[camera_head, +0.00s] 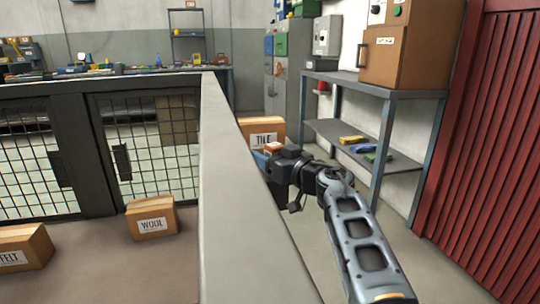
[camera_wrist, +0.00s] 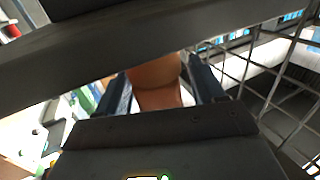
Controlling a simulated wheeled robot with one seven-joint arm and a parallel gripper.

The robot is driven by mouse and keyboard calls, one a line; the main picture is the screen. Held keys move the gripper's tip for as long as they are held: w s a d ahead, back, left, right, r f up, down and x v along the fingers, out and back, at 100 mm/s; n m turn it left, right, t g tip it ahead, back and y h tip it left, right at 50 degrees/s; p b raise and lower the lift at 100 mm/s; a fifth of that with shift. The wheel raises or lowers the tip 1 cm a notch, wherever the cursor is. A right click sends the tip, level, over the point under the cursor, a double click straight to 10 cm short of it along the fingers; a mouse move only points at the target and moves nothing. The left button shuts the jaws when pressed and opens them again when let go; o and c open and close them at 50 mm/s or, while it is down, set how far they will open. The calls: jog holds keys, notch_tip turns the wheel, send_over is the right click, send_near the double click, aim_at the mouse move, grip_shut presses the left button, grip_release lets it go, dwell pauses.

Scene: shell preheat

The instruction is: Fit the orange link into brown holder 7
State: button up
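An orange-brown piece (camera_wrist: 156,80) sits between the two dark fingers of my gripper (camera_wrist: 162,92) in the wrist view. It fills most of the gap, and its colour fits the orange link. Its far end is hidden behind a dark bar across the picture. I cannot make out brown holder 7 in either view.
A long grey wall top (camera_head: 222,170) runs left of my arm. Behind it are mesh doors (camera_head: 150,150) and the WOOL box (camera_head: 151,217). A TILE box (camera_head: 262,128) lies beyond my gripper. A metal shelf (camera_head: 375,90) and red ribbed panel (camera_head: 490,140) stand right. Floor between is clear.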

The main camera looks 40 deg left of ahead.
jog(key=shift+r, duration=0.1)
jog(key=shift+s+d+r+p, duration=0.1)
jog(key=shift+d+r+p, duration=0.05)
jog(key=shift+d+p, duration=0.45)
jog(key=p+v, duration=0.6)
jog(key=v, duration=0.4)
jog(key=shift+s+d, duration=0.25)
jog(key=shift+d, duration=0.1)
